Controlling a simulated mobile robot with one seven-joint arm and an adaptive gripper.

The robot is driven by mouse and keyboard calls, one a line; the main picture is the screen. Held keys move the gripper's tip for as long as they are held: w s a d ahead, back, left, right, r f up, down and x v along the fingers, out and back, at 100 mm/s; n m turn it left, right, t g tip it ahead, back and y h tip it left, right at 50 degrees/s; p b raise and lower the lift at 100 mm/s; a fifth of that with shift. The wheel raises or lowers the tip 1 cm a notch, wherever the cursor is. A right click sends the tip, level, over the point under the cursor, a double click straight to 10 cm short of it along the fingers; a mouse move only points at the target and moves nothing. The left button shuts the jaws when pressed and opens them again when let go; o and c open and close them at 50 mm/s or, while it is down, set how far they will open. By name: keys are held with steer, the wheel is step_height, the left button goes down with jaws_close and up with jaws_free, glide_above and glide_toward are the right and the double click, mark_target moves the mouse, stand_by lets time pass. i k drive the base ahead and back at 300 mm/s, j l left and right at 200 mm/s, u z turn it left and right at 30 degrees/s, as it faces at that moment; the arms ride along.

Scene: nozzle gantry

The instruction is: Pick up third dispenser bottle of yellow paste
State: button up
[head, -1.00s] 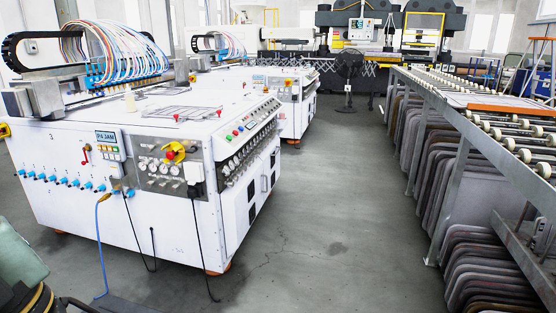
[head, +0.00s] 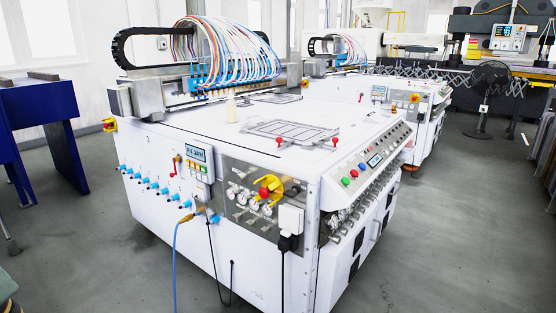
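I see no other such bottle clearly. My gripper is not in view.
A blue table (head: 38,105) stands at the left. A blue hose and black cables hang down the near machine's front. A second white machine (head: 410,95) and a black fan (head: 489,90) stand behind. Grey floor (head: 445,240) is open at the right and left.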

mark_target(231, 103)
steer(key=i+u, duration=0.45)
steer(key=i, duration=0.5)
steer(key=j+z, duration=0.1)
steer(key=z, duration=0.4)
steer(key=i+j+z, duration=0.1)
steer(key=z, duration=0.35)
steer(key=j+z, duration=0.4)
steer(key=j, duration=0.15)
steer(key=j+z, duration=0.4)
steer(key=j, duration=0.75)
steer(key=j+z, duration=0.15)
steer(key=j, duration=0.45)
steer(key=k+j, duration=0.15)
steer(key=j, duration=0.45)
steer(key=j+z, duration=0.05)
